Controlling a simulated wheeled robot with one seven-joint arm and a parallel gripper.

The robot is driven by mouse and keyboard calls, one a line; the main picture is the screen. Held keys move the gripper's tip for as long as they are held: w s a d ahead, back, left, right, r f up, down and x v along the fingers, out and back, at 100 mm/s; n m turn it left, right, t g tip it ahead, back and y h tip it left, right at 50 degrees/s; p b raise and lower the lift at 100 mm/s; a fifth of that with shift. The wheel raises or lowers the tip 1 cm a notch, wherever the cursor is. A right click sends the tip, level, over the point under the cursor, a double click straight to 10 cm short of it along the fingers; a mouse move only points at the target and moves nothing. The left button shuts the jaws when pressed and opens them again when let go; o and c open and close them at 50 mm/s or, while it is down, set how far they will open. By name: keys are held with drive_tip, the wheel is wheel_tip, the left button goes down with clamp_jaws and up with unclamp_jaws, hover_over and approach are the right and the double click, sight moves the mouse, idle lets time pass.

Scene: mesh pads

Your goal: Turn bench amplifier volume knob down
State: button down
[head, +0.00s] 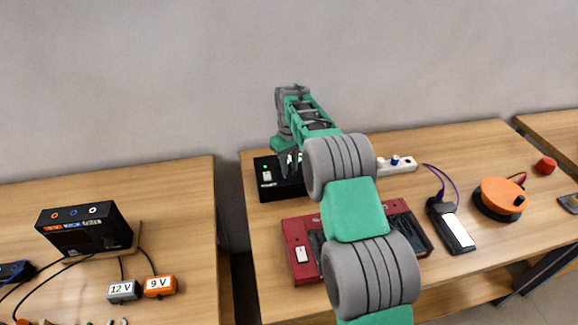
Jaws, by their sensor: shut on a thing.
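A black box (271,190) with a small green light and white labels sits at the back left of the right-hand bench; it seems to be the bench amplifier. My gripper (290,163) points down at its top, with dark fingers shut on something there. The thing between the fingers looks like the volume knob, but the fingers hide it and its setting cannot be read. My arm hides the right side of the box.
A red case (297,242) lies in front, partly behind my arm. To the right are a white power strip (404,165), a black handheld device (452,226) with a purple cable, an orange round device (499,196) and a red knob-like piece (546,165). A gap separates the left bench.

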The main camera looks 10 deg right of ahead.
drive_tip(key=shift+r+n, duration=0.1)
drive_tip(key=shift+n, duration=1)
drive_tip(key=c, duration=1.2)
unclamp_jaws()
drive_tip(key=shift+o, duration=0.2)
wheel_tip(320, 180, up, 8)
drive_tip(key=shift+f+b, duration=0.15)
drive_tip(key=shift+b, duration=0.35)
